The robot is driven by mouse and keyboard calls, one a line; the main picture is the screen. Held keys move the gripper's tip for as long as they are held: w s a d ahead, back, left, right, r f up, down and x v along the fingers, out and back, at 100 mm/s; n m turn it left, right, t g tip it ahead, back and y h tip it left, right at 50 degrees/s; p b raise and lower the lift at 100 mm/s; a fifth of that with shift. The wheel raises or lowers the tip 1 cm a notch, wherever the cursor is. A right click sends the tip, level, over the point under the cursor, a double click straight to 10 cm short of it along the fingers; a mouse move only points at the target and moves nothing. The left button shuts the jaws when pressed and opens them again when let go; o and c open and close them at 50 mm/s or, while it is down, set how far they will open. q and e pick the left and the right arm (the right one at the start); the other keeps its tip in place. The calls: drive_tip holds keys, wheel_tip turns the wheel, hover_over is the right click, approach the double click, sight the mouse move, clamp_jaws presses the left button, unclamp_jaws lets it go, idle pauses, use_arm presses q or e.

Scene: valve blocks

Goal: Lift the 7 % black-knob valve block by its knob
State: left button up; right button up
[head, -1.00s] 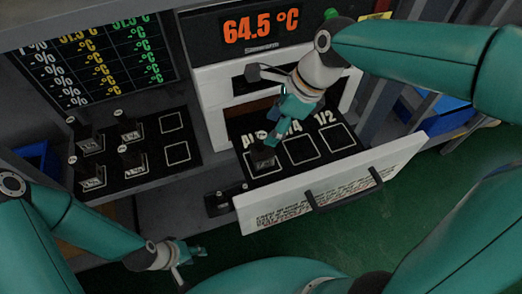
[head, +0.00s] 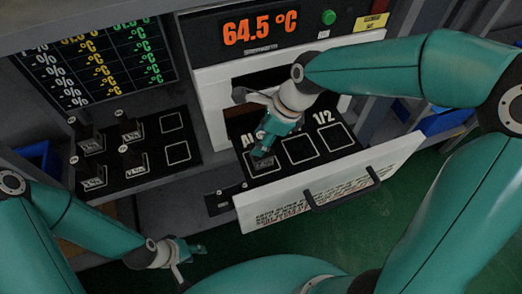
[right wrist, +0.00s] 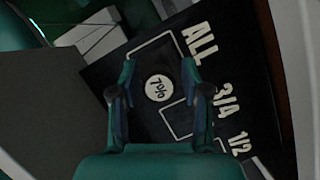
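The 7 % black-knob valve block (head: 261,165) stands in the ALL square of the open drawer (head: 330,190). In the right wrist view its round white 7% label (right wrist: 159,87) shows on top of the knob, between my fingers. My right gripper (right wrist: 158,72) is open, with a finger on either side of the label; I cannot tell whether they touch the knob. In the head view my right gripper (head: 262,146) is directly above the block and partly hides it. My left gripper (head: 194,249) hangs low, away from the drawer; its finger opening is too small to tell.
The 3/4 (head: 299,149) and 1/2 (head: 335,137) squares are empty. Several other valve blocks (head: 132,158) stand on the black panel at left. The white drawer front (head: 330,185) has a dark handle. A 64.5 °C display (head: 262,25) sits above.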

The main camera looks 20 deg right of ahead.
clamp_jaws()
drive_tip(key=shift+r, duration=0.1)
